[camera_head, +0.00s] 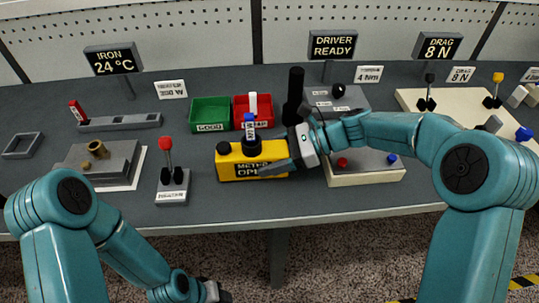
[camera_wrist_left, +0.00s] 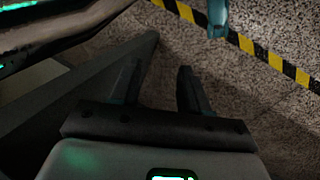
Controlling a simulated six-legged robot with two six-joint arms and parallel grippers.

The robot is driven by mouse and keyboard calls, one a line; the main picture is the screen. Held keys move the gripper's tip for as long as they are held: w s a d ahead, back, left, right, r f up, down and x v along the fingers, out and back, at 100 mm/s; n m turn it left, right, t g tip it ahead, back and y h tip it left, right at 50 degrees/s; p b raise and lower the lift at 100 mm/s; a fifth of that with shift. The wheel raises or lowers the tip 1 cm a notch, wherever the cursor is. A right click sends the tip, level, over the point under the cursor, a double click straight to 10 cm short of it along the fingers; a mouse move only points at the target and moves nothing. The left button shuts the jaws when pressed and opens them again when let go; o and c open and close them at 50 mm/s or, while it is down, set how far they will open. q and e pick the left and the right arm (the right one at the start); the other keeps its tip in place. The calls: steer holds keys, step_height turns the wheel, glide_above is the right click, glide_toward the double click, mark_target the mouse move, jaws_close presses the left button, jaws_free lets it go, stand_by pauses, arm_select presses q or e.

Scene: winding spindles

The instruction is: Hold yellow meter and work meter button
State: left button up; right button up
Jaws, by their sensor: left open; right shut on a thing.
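The yellow meter (camera_head: 230,168) stands on the bench near its front edge, left of centre in the head view. Its dark front display is partly covered by my right gripper. A black round button (camera_head: 223,148) sits on its top left. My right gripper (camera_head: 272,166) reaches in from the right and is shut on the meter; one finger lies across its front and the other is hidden. My left gripper (camera_head: 222,294) hangs low in front of the bench, at the bottom edge of the head view. In the left wrist view its fingers (camera_wrist_left: 160,75) are apart with nothing between them.
A red-knobbed lever (camera_head: 168,162) stands left of the meter. Green (camera_head: 210,112) and red (camera_head: 262,104) bins are behind it, with a blue-topped upright piece close behind the meter. A grey-and-cream unit (camera_head: 365,178) is to the right. Bare bench lies between lever and meter.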

arm_select(q)
steer(key=shift+f, duration=0.15)
stand_by(0.3)
steer(key=shift+c, duration=0.3)
jaws_close()
stand_by(1.5)
